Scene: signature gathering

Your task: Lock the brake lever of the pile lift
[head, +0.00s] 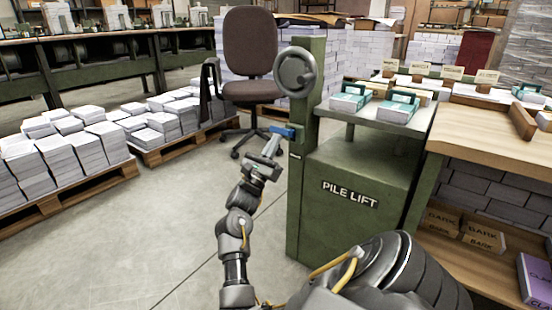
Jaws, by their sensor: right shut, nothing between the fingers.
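The green pile lift (335,222) stands at centre right, with its name on the front panel and a grey handwheel (295,72) high on its post. A blue brake lever (283,131) sticks out to the left from the post below the handwheel. My right gripper (271,146) is just below and left of the lever, with its fingers pointing up towards it. It is shut with nothing held. The fingertips are close to the lever; I cannot tell whether they touch it. My left gripper is out of view.
An office chair (250,58) stands behind the lift's post. Pallets of paper stacks (70,150) line the left. Teal-and-white packs (350,97) lie on the lift's top. A wooden bench (485,140) stands at the right. The floor (165,215) left of the lift is clear.

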